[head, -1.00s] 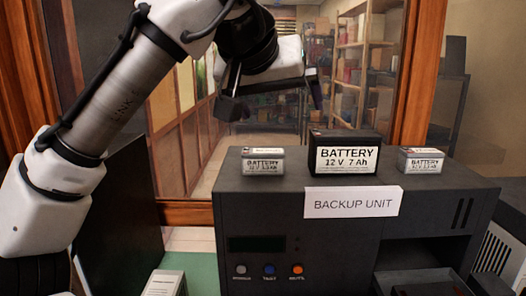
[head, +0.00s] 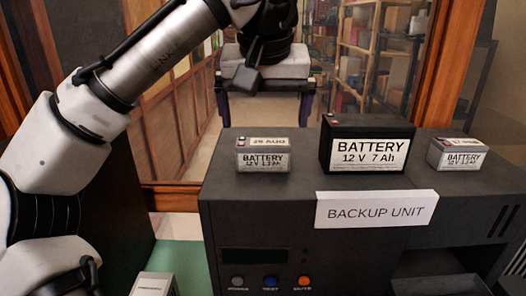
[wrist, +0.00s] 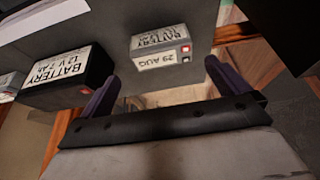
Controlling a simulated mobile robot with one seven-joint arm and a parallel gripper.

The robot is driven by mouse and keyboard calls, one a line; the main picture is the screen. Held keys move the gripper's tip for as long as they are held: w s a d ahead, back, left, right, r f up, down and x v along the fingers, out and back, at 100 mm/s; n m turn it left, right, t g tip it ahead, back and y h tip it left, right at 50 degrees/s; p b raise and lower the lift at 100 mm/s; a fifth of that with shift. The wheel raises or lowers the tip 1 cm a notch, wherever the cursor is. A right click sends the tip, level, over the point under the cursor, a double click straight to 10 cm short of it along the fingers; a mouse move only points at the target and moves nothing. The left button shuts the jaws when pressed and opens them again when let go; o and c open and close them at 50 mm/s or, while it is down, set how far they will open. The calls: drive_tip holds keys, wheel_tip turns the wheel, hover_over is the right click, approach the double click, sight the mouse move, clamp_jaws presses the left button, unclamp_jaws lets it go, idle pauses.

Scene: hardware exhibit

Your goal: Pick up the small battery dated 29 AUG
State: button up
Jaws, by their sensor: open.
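The small grey battery dated 29 AUG (head: 263,157) stands upright on the left of the dark backup unit's top. In the wrist view this battery (wrist: 160,48) shows its 29 AUG label and red terminals, just beyond the fingertips. My gripper (head: 266,108) is open and empty, above and behind the battery in the head view. Its two purple-grey fingers also show in the wrist view (wrist: 163,77), spread apart with nothing between them.
A large black 12 V 7 Ah battery (head: 367,147) stands to the right. Another small battery (head: 458,153) stands farther right, its date hard to read. The backup unit (head: 290,205) has a sign (head: 376,210) on its front. Glass (head: 185,110) stands behind.

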sight(263, 142)
drive_tip(key=shift+w+p+x, duration=0.1)
drive_tip(key=shift+p+x, duration=0.45)
drive_tip(key=shift+x, duration=1.55)
drive_tip(key=shift+w+p+x, duration=0.15)
drive_tip(key=shift+p+x, duration=0.4)
drive_tip(key=shift+x, duration=1.55)
drive_tip(key=shift+a+r, duration=0.1)
drive_tip(key=shift+a, duration=0.05)
drive_tip(key=shift+c, duration=0.4)
drive_tip(key=c, duration=1)
drive_tip(key=shift+c, duration=0.5)
drive_tip(key=shift+r, duration=0.15)
